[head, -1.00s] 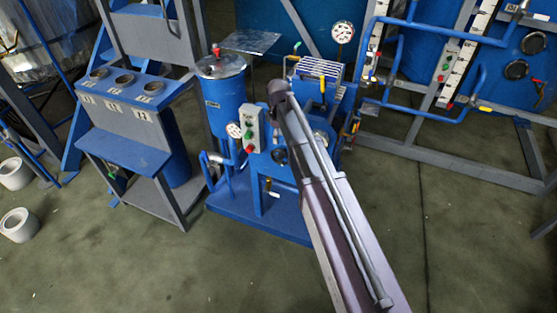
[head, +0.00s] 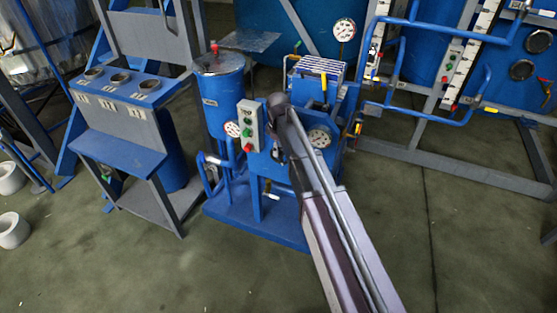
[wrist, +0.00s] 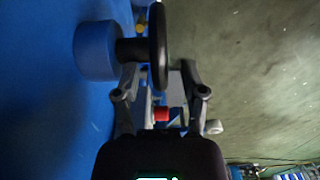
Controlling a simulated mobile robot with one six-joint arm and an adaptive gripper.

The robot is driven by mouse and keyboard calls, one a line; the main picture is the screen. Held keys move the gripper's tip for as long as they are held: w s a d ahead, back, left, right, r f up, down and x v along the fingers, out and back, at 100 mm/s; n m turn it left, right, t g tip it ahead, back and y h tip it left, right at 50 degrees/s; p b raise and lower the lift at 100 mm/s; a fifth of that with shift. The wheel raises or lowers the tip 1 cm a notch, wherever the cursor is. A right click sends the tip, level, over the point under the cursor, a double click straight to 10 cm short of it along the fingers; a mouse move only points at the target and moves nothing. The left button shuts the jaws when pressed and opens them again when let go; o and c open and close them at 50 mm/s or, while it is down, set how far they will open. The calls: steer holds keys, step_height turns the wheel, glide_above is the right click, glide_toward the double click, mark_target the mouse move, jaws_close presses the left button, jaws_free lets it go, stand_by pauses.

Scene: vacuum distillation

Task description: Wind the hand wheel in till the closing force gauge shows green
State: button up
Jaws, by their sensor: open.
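The black hand wheel (wrist: 159,48) shows edge-on in the wrist view, on a dark shaft that runs left to a round blue part (wrist: 96,50). My gripper (wrist: 159,71) is open, with one finger on each side of the wheel's near rim. I cannot tell whether either finger touches it. In the head view my own arm hides much of this area, and I cannot make out the wheel clearly.
A grey switch box (head: 249,126) and a smaller gauge (head: 233,129) are left of my arm. A blue tank (head: 220,95) stands behind them. A grey-blue stand with cups (head: 120,85) is further left. Open floor lies in front.

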mark_target(279, 163)
steer(key=shift+f+b, duration=1.5)
steer(key=shift+f, duration=0.35)
jaws_close()
